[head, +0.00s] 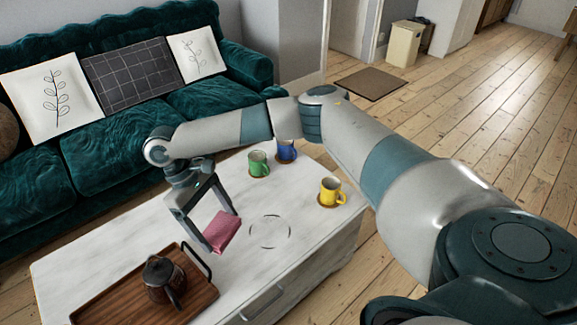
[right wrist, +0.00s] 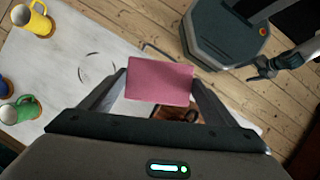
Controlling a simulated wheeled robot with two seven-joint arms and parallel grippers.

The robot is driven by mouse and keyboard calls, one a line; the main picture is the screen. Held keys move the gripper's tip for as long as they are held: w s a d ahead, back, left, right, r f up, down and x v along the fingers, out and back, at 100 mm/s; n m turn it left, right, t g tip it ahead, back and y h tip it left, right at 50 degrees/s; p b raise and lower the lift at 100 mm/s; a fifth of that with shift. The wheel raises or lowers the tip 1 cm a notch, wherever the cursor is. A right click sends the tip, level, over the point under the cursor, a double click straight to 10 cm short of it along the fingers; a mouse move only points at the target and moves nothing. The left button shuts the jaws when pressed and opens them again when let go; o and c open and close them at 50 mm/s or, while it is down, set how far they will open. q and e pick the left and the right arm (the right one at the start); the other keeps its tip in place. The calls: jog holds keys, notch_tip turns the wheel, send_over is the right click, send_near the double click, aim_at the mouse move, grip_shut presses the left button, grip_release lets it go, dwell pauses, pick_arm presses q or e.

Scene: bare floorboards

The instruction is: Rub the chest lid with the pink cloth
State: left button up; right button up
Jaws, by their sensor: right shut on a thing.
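The pink cloth (head: 221,231) is a small folded block held between the fingers of my right gripper (head: 213,228). In the right wrist view the cloth (right wrist: 160,82) spans the gap between both fingertips (right wrist: 160,88). The chest (head: 120,244) is a low white wooden piece with a flat lid and a handle on its front. A dark ring mark (head: 269,232) is on the lid, to the right of the cloth. The cloth appears to be above the lid; I cannot tell if it touches.
On the lid stand a green mug (head: 259,163), a blue mug (head: 286,150) and a yellow mug (head: 330,191), each on a coaster. A wooden tray (head: 194,299) with a dark pot (head: 164,280) is at the front left. A teal sofa (head: 106,150) stands behind.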

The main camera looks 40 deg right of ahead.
jog(key=w+d+f+n+t+h+p, duration=0.25)
jog(key=w+d+f+n+p, duration=0.35)
jog(key=d+f+n, duration=0.4)
pick_arm(q)
jog(key=s+a+g+p, duration=0.1)
jog(key=s, duration=0.6)
jog(key=s+a+r+g+p, duration=0.1)
jog(key=s+a+p, duration=0.1)
jog(key=s, duration=0.6)
jog(key=shift+s+a+r+y+p, duration=0.15)
jog(key=shift+a+r+y+p, duration=0.1)
jog(key=shift+r+y+p, duration=0.05)
pick_arm(e)
jog(key=s+d+f+n+t, duration=0.3)
jog(key=d+f+n, duration=0.4)
jog(key=d+f, duration=0.4)
jog(key=shift+s+d+n, duration=0.3)
jog(key=shift+s+d, duration=0.4)
jog(key=shift+d, duration=1.35)
jog(key=shift+f+t, duration=0.15)
jog(key=shift+t, duration=0.1)
